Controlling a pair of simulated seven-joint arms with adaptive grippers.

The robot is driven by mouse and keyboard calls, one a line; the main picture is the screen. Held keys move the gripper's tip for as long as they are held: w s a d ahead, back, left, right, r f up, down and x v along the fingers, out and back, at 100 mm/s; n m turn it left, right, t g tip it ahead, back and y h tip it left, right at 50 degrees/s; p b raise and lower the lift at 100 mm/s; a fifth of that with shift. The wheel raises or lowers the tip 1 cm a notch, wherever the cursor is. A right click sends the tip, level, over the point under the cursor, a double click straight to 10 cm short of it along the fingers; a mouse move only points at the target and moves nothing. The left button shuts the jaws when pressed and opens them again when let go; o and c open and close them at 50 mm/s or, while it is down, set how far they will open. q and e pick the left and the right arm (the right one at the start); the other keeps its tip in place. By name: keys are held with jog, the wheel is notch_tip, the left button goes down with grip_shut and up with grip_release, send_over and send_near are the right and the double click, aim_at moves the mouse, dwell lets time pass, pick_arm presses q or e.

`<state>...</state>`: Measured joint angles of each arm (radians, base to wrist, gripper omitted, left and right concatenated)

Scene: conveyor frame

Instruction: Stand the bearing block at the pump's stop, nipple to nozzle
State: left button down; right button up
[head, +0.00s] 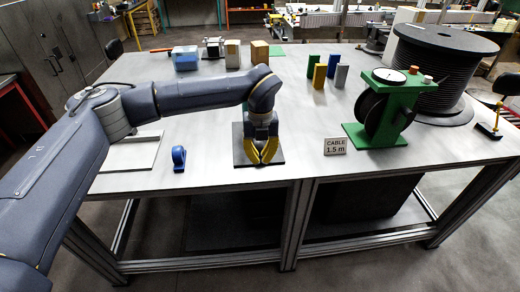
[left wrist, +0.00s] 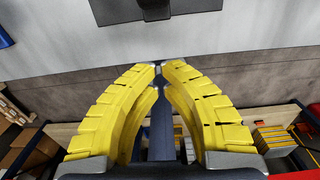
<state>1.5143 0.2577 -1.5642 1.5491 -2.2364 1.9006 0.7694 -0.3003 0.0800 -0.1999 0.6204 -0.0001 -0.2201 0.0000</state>
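My left gripper (head: 262,161) has curved yellow fingers angled down over the dark base plate (head: 279,160) near the table's front edge. In the left wrist view its grey fingertips (left wrist: 167,65) nearly meet, with no block seen between them. The dark plate (left wrist: 105,11) shows beyond the tips there. What stands on it is mostly hidden by my gripper, so I cannot tell whether it is the pump. A small blue block with a rounded top, likely the bearing block (head: 179,158), stands left of the gripper, apart from it. Its nipple is too small to see. My right gripper is not in view.
A white tray (head: 128,167) lies at the left under my arm. A "CABLE 1.5 m" sign (head: 335,146), a green reel stand (head: 384,138) and a large black cable spool (head: 440,70) are on the right. Several coloured blocks (head: 320,75) stand behind.

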aim_at(258, 148)
pick_arm(q)
notch_tip(258, 148, down, 5)
jog(key=shift+w+f, duration=0.15)
jog(key=shift+w, duration=0.45)
jog(key=shift+w+f, duration=0.15)
jog(key=shift+w, duration=0.45)
jog(key=shift+w+a, duration=0.1)
jog(key=shift+w, duration=0.7)
